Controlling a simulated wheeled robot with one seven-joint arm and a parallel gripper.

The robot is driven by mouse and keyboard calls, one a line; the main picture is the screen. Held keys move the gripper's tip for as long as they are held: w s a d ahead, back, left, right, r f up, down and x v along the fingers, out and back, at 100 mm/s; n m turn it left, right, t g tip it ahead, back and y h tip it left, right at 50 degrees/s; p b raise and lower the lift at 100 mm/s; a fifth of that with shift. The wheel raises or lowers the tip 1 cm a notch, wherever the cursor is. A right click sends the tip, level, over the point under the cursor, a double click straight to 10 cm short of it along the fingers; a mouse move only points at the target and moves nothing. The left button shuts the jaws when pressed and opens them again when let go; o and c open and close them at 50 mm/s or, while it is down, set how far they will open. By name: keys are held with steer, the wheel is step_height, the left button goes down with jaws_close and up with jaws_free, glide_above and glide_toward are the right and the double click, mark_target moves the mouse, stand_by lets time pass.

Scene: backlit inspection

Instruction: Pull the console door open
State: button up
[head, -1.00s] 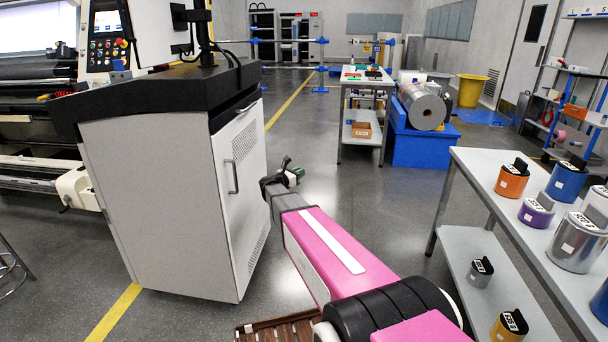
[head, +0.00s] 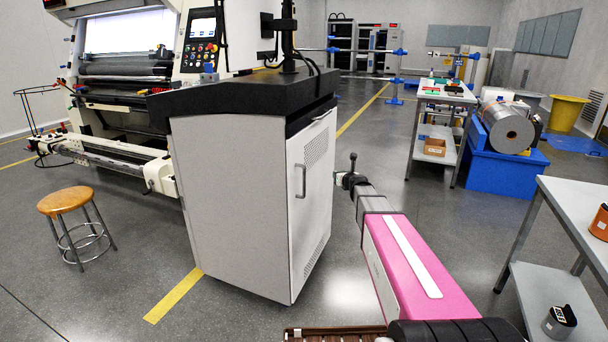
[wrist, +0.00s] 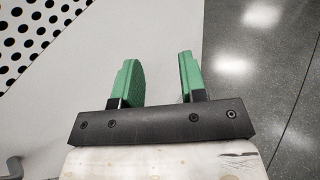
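The console (head: 230,210) is a pale grey cabinet with a black top, left of centre in the head view. Its white door (head: 318,215) is on the right side and looks shut. The grey bar handle (head: 300,181) stands upright near the door's left edge. My gripper (head: 351,172) is to the right of the door in the head view, apart from the handle. In the wrist view my gripper (wrist: 157,62) has two green fingers spread wide with nothing between them. The pale door surface (wrist: 80,70) lies beyond, and part of the handle (wrist: 12,168) shows at the lower left.
A wooden stool (head: 66,202) stands on the left. A grey table (head: 575,205) is at the right edge, and a blue base with a metal roll (head: 505,160) stands behind. Grey floor is open around my arm and before the console.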

steer(key=s+a+r+n+g+y, duration=0.3)
steer(key=s+r+n+g+y, duration=0.1)
steer(key=s+n+g+y, duration=0.3)
steer(key=s+a+r+n+g+y, duration=0.35)
steer(key=s+n+y, duration=0.25)
steer(key=s, duration=0.3)
steer(key=shift+g, duration=0.25)
steer(key=x, duration=0.6)
steer(key=r+x, duration=0.1)
steer(key=x, duration=0.3)
steer(key=shift+s+a, duration=0.15)
steer(key=shift+s, duration=0.05)
jaws_close()
